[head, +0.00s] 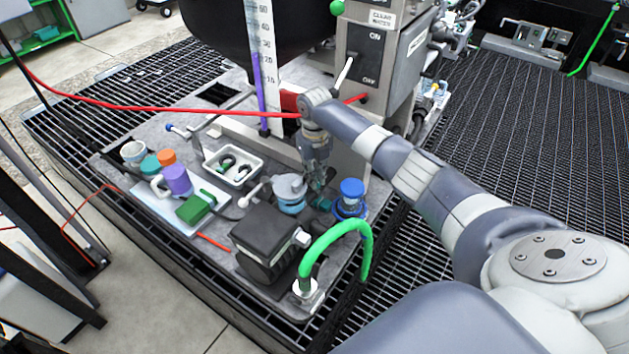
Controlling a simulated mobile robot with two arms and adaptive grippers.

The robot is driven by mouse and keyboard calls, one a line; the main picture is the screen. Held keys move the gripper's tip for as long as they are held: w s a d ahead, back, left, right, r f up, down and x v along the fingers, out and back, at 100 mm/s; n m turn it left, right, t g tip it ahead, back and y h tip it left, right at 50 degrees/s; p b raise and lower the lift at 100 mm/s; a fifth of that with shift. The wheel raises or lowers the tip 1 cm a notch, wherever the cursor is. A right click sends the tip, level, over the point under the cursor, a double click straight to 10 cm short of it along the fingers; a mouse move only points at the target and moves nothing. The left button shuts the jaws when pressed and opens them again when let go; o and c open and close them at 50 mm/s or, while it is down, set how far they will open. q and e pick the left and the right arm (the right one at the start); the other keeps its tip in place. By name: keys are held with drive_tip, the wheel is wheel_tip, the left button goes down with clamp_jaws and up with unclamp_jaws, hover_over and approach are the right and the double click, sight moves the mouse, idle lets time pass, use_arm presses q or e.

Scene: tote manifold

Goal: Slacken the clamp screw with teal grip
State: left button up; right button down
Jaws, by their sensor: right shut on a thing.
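My right gripper (318,190) points down from the end of my right arm, between a pale blue round fitting and a blue-capped fitting. It is shut on a small teal part (323,204), which looks like the teal grip of the clamp screw. The fingers cover most of it, so its screw shaft and how far it is turned cannot be made out. My left gripper is not in view.
The pale blue fitting (290,194) and the blue knob (351,190) stand close on either side. A black box (268,240) and a green hose (340,228) are in front. A red hose (150,107) crosses behind. Coloured caps and a white tray (232,167) lie left.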

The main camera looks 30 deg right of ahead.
idle(0.4)
drive_tip(key=c, duration=1.6)
unclamp_jaws()
drive_tip(key=shift+r, duration=0.1)
wheel_tip(320, 180, up, 12)
